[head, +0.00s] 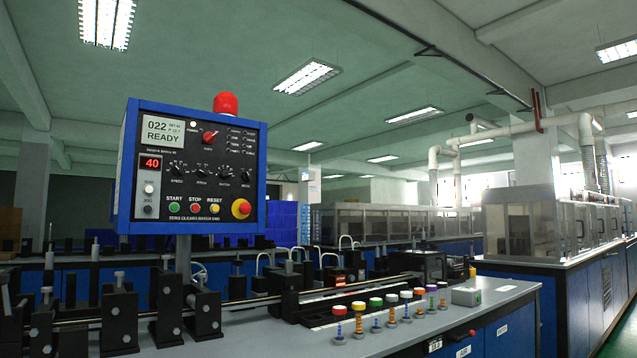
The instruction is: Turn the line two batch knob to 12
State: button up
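A blue-framed control panel (191,110) stands on a grey post (183,255) at the left of the head view. A row of small black knobs runs across its middle. The knob (225,173) third from the left has a label that appears to read BATCH; its pointer and scale are too small to read. I cannot tell which line this panel belongs to. Its display (162,132) reads 022 and READY, and a red readout (150,163) shows 40. My gripper is not in view.
The panel also carries a red selector (209,136), green START (174,207), red STOP (195,207), yellow RESET and a red emergency button (241,208). Below, black fixtures (118,315) and several colour-capped posts (340,322) crowd the bench (470,320). A grey box (466,296) sits right.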

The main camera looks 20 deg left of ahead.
aim_at(225, 174)
jog(key=z, duration=0.2)
jog(key=i, duration=1)
jog(key=u, duration=1.25)
